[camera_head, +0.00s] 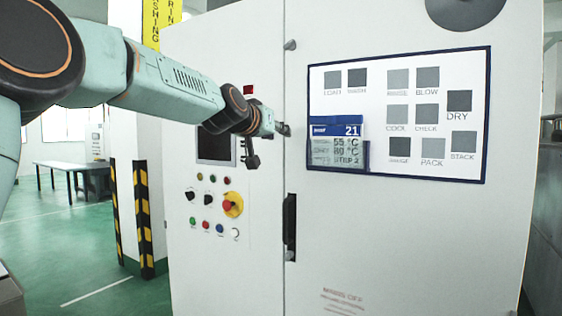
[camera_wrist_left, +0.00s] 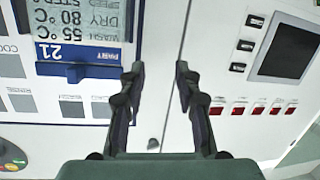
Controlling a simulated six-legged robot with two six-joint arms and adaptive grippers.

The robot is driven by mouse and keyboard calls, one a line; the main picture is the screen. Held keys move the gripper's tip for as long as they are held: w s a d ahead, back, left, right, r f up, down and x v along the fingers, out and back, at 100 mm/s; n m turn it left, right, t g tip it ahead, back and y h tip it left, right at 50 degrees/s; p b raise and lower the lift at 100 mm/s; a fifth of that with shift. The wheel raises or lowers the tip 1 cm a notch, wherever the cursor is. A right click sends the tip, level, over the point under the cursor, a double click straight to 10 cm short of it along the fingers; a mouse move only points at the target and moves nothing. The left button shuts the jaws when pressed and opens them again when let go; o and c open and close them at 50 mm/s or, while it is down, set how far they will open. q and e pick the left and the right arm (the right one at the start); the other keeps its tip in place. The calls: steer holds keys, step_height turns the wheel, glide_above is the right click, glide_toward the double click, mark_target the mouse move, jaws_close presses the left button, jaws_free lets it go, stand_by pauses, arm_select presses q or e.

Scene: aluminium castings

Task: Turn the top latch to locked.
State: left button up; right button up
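The top latch (camera_head: 290,45) is a small grey knob at the upper end of the seam between the white cabinet's door and its left panel. In the left wrist view, which is upside down, a small grey knob (camera_wrist_left: 153,144) shows near the seam, low between the finger bases; it looks like the same latch. It is too small to tell which way it is turned. My left gripper (camera_head: 283,130) is in front of the seam, below the latch and apart from it. Its two dark fingers (camera_wrist_left: 160,68) are spread with nothing between them. My right gripper is out of view.
A black door handle (camera_head: 290,226) sits lower on the seam. A framed board (camera_head: 470,118) with a blue card is on the door, right of my gripper. A screen (camera_head: 215,146) and several buttons are on the left panel. A table (camera_head: 75,166) stands far left.

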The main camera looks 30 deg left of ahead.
arm_select(q)
steer(key=s+d+f+g+b, duration=0.1)
steer(key=s+d+f, duration=0.15)
steer(key=f, duration=0.95)
steer(key=s+d+f+g+b, duration=0.1)
steer(key=s+d+f, duration=0.15)
steer(key=f, duration=0.85)
steer(key=s+d+f+g+b, duration=0.1)
steer(key=d+f+g, duration=0.15)
steer(key=f, duration=0.95)
steer(key=s+d+f+g+b, duration=0.1)
steer(key=s+f, duration=0.3)
steer(key=f, duration=0.3)
steer(key=s+d+f+g, duration=0.1)
steer(key=s+d+f, duration=0.1)
steer(key=s+f, duration=0.35)
steer(key=s+d+f+m+g+b, duration=0.1)
steer(key=s+d+f+g+b, duration=0.1)
steer(key=s+f, duration=1.2)
steer(key=s+d+f+m+g+b, duration=0.1)
steer(key=s+f+g+b, duration=0.3)
steer(key=s+f, duration=1.1)
steer(key=s+d+g, duration=0.1)
steer(key=s+g, duration=0.2)
steer(key=s, duration=0.5)
steer(key=shift+s+f+h, duration=0.15)
steer(key=shift+f+h, duration=0.05)
steer(key=shift+h, duration=0.2)
steer(key=shift+d, duration=0.1)
